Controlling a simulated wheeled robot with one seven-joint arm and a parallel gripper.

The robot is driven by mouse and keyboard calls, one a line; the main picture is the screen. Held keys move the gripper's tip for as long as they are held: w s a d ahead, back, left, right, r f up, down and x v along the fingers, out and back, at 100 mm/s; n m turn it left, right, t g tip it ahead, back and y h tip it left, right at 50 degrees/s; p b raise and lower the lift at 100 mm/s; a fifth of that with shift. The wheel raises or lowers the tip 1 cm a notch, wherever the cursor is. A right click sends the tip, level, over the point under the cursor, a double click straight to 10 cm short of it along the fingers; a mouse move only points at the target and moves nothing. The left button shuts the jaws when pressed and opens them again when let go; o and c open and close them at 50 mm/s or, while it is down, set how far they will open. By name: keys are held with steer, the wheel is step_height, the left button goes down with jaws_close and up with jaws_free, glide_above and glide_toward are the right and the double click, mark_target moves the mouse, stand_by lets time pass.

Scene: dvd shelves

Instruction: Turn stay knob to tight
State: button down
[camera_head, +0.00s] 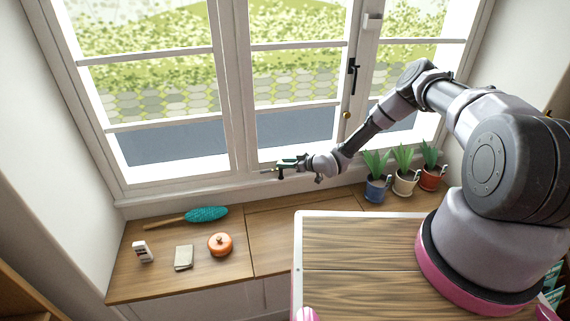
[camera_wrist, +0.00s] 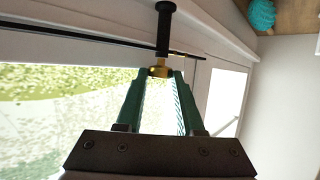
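The stay knob (camera_wrist: 159,71) is a small brass piece in the wrist view, on a thin dark stay rod (camera_wrist: 75,37) along the window's bottom rail. A black cylindrical grip (camera_wrist: 165,24) stands out beyond it. My gripper (camera_wrist: 160,76) has two green fingers set apart, with the brass knob between or just past their tips; contact is not clear. In the head view my gripper (camera_head: 277,168) is at the window's bottom rail, above the sill. The knob is too small to make out there, and its turn setting cannot be read.
The wooden counter below holds a teal brush (camera_head: 207,214), an orange lidded pot (camera_head: 220,244), a beige cloth-like item (camera_head: 184,257) and a small white device (camera_head: 143,251). Several potted plants, one in a blue pot (camera_head: 376,190), stand right of my gripper. The middle counter is clear.

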steer(key=shift+s+t, duration=0.1)
steer(key=shift+t, duration=0.2)
steer(key=a+m+t+h, duration=0.1)
steer(key=m+t+h, duration=0.1)
steer(key=m+h, duration=0.2)
steer(key=m+t+h, duration=0.2)
steer(key=m+h, duration=0.2)
steer(key=a+m+t+h, duration=0.1)
steer(key=m+h, duration=0.3)
steer(key=shift+s+a+r+m+t+h, duration=0.25)
steer(key=shift+s+a+m+t+h, duration=0.05)
steer(key=shift+s+a+t, duration=0.1)
steer(key=shift+w+a+f+m+g+h, duration=0.1)
steer(key=shift+m+g+h, duration=0.3)
steer(key=shift+m+h, duration=0.8)
steer(key=shift+w+m+g+h, duration=0.1)
steer(key=shift+m+g+h, duration=0.3)
steer(key=shift+m+h, duration=0.75)
steer(key=shift+h, duration=0.35)
steer(key=c, duration=0.8)
jaws_free()
steer(key=shift+f, duration=0.1)
